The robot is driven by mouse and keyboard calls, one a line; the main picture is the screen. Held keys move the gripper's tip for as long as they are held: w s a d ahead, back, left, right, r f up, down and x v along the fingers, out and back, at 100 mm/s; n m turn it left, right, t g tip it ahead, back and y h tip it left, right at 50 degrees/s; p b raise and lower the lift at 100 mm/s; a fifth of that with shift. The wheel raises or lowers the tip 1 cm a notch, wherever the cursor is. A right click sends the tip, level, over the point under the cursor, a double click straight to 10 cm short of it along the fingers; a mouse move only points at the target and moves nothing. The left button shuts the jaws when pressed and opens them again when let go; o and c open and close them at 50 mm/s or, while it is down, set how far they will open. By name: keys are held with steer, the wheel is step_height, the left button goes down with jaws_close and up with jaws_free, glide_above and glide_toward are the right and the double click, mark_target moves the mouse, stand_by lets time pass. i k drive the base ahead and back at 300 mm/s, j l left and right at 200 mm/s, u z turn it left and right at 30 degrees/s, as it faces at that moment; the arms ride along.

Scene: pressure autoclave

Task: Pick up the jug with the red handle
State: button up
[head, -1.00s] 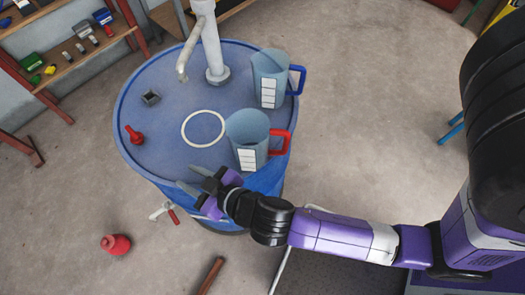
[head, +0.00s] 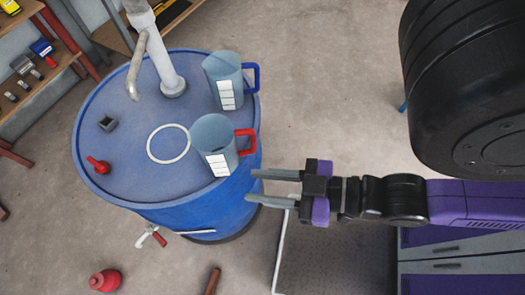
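The jug with the red handle (head: 213,147) stands upright near the right front edge of the blue drum's top (head: 120,165). Its red handle (head: 246,142) points right. A like jug with a blue handle (head: 224,80) stands behind it. My gripper (head: 252,186) is open and empty, its two fingers pointing left. In the picture it lies just right of and below the red-handled jug, by the drum's right side. The fingers look apart from the jug and its handle; their exact height is hard to tell.
A pump pipe (head: 165,60) rises from the back of the drum top. A white ring (head: 168,144), a red fitting (head: 98,165) and a small grey square fitting (head: 107,123) are on the top. A tap (head: 150,235) sticks out at the front.

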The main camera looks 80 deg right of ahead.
mark_target(210, 132)
steer(key=j+z, duration=0.45)
steer(key=k+j+z, duration=0.1)
steer(key=j+z, duration=0.15)
steer(key=z, duration=0.25)
steer(key=k+j, duration=0.15)
steer(key=j, duration=0.25)
steer(key=k+j+z, duration=0.15)
steer(key=j, duration=0.25)
steer(key=k+j, duration=0.15)
steer(key=j, duration=0.2)
steer(key=k+j+z, duration=0.1)
steer(key=j, duration=0.25)
steer(key=k+j, duration=0.3)
steer(key=i+j+z, duration=0.05)
steer(key=j, duration=0.05)
